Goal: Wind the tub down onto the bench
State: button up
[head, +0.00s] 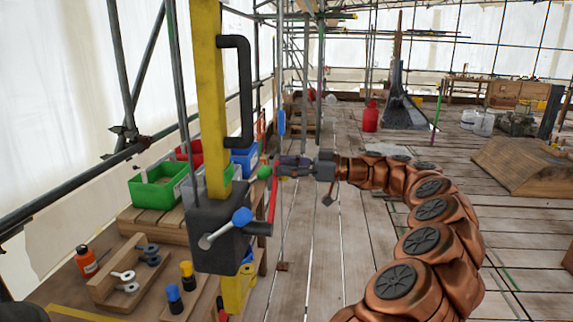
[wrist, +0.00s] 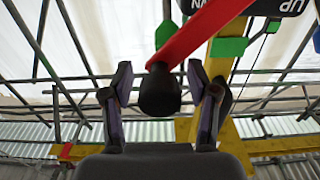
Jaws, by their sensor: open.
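In the wrist view a red crank arm (wrist: 212,28) comes down from the upper right and ends in a black knob (wrist: 159,92). My gripper (head: 278,168) is open, with one finger on each side of the knob and visible gaps between. In the head view it is right of the yellow post (head: 212,90), by the upper end of a red bar (head: 272,198).
A dark housing (head: 218,238) on the post has a lever with a blue knob (head: 242,216). A black handle (head: 243,90) juts from the post. An orange bottle (head: 86,262) and a wooden tray stand on the bench. The plank floor to the right is mostly open.

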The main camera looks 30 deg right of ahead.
jog(key=shift+c, duration=0.4)
grip_shut()
